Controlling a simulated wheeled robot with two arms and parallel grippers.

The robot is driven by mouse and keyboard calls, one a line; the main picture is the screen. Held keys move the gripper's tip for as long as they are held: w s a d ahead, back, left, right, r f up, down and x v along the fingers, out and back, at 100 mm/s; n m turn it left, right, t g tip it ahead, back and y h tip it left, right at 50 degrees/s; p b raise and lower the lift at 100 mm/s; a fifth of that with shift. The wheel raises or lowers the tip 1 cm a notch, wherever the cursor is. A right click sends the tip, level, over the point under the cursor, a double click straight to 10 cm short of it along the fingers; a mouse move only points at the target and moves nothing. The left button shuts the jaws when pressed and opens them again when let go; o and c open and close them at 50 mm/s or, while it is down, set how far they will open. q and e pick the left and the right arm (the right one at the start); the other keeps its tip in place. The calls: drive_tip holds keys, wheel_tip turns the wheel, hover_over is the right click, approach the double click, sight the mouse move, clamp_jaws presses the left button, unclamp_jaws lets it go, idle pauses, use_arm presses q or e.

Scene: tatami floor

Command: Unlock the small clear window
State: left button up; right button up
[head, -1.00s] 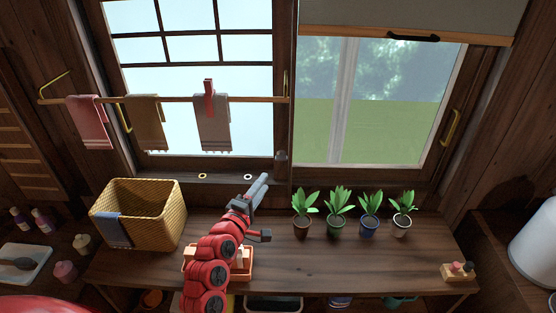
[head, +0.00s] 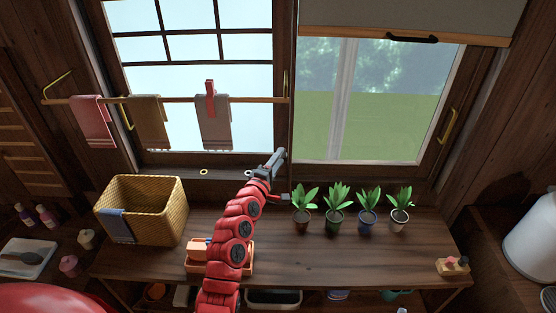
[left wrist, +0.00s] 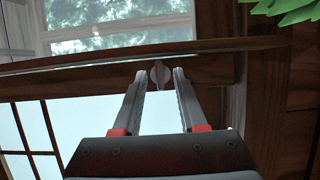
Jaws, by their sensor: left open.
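The clear window pane (head: 395,110) with trees and grass behind it is at the right in the head view. A gridded pane (head: 200,65) is at its left. In the left wrist view, a small grey latch knob (left wrist: 160,73) sits on the brown wooden window frame. My left gripper (head: 279,156) reaches up to the post between the two panes, just above the sill. In the left wrist view my left gripper (left wrist: 160,80) is open, with one fingertip on either side of the knob. I cannot tell whether they touch it. My right gripper is not in view.
Potted plants (head: 335,220) stand right of my left arm on the wooden table (head: 330,265). A wicker basket (head: 155,215) stands left. A towel rail (head: 180,100) crosses the left pane. A blind (head: 410,15) hangs above the right pane.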

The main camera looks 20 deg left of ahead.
use_arm(q)
clamp_jaws()
drive_tip(key=shift+r, duration=0.1)
idle(0.3)
drive_tip(key=m+g+y+b, duration=0.1)
drive_tip(key=m, duration=0.3)
drive_tip(key=m+g+y+b, duration=0.2)
drive_tip(key=m, duration=0.2)
drive_tip(key=m+g+y+b, duration=0.1)
drive_tip(key=m+b, duration=0.1)
drive_tip(key=m, duration=0.2)
drive_tip(key=shift+w+d+r+m+g+y, duration=0.1)
drive_tip(key=shift+d+r+m+g+y, duration=0.1)
drive_tip(key=shift+d+m+g+y, duration=0.15)
idle(0.3)
idle(0.5)
